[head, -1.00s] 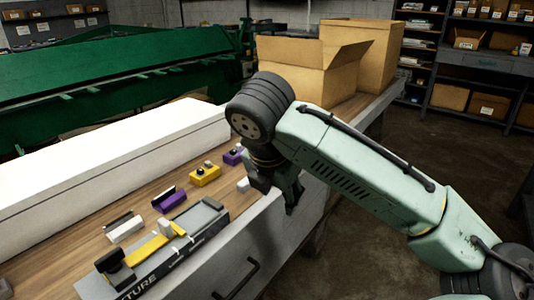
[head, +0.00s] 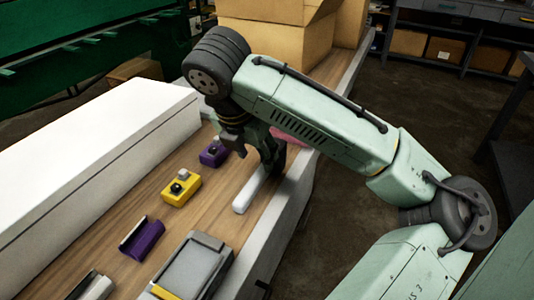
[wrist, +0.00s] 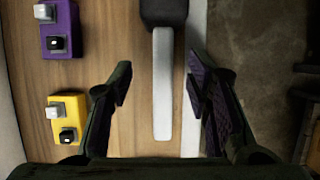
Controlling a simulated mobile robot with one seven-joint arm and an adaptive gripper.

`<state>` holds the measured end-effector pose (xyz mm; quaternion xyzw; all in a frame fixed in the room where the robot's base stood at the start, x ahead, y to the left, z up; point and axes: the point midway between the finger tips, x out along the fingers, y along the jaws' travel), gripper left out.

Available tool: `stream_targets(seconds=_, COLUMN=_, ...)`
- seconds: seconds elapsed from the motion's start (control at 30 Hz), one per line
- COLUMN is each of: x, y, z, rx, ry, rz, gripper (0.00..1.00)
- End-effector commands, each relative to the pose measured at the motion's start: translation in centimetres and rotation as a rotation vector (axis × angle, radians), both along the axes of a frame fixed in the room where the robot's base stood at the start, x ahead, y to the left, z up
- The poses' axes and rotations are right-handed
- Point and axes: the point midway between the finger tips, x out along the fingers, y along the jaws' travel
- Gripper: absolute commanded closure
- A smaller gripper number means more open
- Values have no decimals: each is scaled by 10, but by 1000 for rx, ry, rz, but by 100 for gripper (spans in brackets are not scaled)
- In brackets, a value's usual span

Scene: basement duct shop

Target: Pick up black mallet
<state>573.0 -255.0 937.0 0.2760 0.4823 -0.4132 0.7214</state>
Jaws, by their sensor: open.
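The black mallet shows in the wrist view as a pale grey handle (wrist: 162,95) with a black head (wrist: 164,12) cut off by the top edge. It lies on the wooden bench top near the bench's right edge. In the head view its handle (head: 249,190) shows, and its head is hidden behind my gripper. My gripper (head: 257,158) is open above the bench, at the far end of the visible handle. In the wrist view the handle lies between my two fingers (wrist: 160,82), apart from both. I cannot tell the exact height above it.
A yellow block (head: 181,188) and a purple block (head: 214,153) with small knobs lie left of the mallet. A purple clamp-like piece (head: 142,240) and a grey fixture (head: 190,268) are nearer. A long white box (head: 90,160) lines the left. Cardboard boxes (head: 270,45) stand behind.

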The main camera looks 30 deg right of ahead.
Motion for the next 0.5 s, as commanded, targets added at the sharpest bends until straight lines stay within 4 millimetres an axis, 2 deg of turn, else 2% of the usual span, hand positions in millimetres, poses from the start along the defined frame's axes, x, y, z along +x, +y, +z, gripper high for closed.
stream_targets(seconds=0.1, x=3, y=-6, z=-17, rx=2, ry=3, rz=-1, gripper=55)
stream_targets(seconds=0.37, x=5, y=-12, z=-37, rx=-1, ry=2, rz=0, gripper=55)
stream_targets(seconds=0.5, x=4, y=-17, z=-58, rx=1, ry=3, rz=-1, gripper=55)
